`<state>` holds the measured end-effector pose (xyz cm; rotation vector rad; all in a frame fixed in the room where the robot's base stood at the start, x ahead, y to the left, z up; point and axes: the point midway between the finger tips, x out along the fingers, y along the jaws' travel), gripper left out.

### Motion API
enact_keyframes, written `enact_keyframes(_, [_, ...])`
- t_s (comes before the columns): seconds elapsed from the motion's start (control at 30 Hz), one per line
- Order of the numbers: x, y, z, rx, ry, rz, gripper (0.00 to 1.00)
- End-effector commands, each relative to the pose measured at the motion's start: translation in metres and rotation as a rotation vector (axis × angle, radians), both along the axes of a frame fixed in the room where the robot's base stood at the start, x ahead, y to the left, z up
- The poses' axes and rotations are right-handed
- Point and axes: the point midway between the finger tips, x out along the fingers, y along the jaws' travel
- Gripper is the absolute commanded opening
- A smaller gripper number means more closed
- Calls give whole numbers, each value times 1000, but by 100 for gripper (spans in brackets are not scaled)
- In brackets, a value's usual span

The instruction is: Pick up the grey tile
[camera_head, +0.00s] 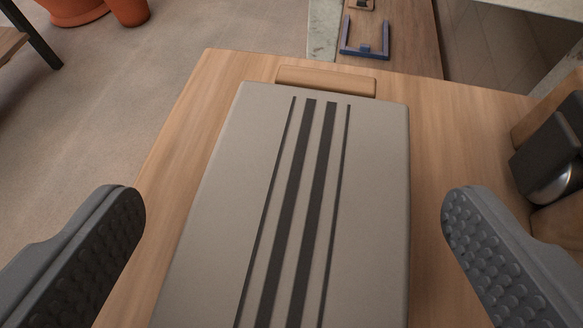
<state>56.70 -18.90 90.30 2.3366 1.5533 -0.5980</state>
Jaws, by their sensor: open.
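The grey tile (374,190) is a large flat slab with several dark stripes running along its length. It lies on a light wooden table (455,140), and its near end runs out of the bottom of the view. My gripper (294,215) is open. One finger stands to the left of the tile and the other to the right, with a gap on each side. The finger pads are studded, and neither appears to touch the tile.
A tan block (326,80) lies at the tile's far end. A dark object with a shiny round part (556,160) stands at the right edge. A blue bracket-shaped item (365,50) is on a wooden surface beyond.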

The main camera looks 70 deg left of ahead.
Motion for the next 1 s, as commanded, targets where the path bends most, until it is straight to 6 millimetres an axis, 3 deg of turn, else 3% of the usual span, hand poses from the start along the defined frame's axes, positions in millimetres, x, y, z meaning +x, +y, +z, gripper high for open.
enact_keyframes(0.13, [0, 0, 0, 0, 0, -1, 88])
enact_keyframes(0.3, [0, -1, 0, -1, -1, 0, 41])
enact_keyframes(0.33, [0, -1, 0, -1, -1, 0, 36])
enact_keyframes(0.77, [0, -1, 2, -1, -1, 0, 35])
enact_keyframes(0.97, [1, -1, 15, -3, -7, -1, 36])
enact_keyframes(1.0, [1, -1, 19, -3, -7, -1, 31])
